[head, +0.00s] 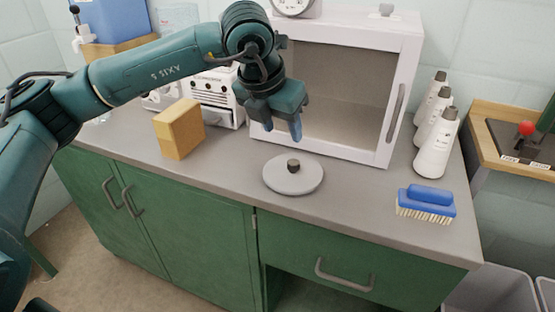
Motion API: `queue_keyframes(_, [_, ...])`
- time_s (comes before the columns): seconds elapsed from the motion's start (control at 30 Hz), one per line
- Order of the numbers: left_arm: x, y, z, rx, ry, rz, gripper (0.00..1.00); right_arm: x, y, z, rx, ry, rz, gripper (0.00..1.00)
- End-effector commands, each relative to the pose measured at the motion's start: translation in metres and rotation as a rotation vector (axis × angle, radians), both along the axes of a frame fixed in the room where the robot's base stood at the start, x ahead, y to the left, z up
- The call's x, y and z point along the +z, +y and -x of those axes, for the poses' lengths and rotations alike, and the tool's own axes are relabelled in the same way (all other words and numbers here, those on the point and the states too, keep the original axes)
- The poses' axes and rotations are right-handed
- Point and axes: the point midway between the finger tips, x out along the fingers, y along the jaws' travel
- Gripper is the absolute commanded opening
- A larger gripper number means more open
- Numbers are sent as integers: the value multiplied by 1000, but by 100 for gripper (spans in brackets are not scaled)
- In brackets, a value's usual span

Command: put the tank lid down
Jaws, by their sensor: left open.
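The tank lid (279,179) is a round grey disc with a dark knob (293,165) at its middle. It appears to lie flat on the grey counter (225,175), near the front edge, in front of the white cabinet. My left gripper (296,132) is open and empty. It points down above and just behind the lid, apart from the knob. My right gripper is not in view.
A white cabinet with a glass front (345,95) stands behind the lid. A yellow sponge block (179,128) is to the left. A blue brush (427,203) and several white bottles (436,145) are to the right. Bare counter lies around the lid.

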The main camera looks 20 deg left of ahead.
Motion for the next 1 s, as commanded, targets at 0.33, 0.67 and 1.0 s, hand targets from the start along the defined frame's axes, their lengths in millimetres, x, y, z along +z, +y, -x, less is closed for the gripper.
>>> queue_keyframes(0.33, [-59,-94,59,-259,227,322,47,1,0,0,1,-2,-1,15])
queue_keyframes(0.67, [-31,-220,184,-393,646,1369,47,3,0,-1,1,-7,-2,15])
queue_keyframes(1.0, [-20,-166,140,418,794,2304,47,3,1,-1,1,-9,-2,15])
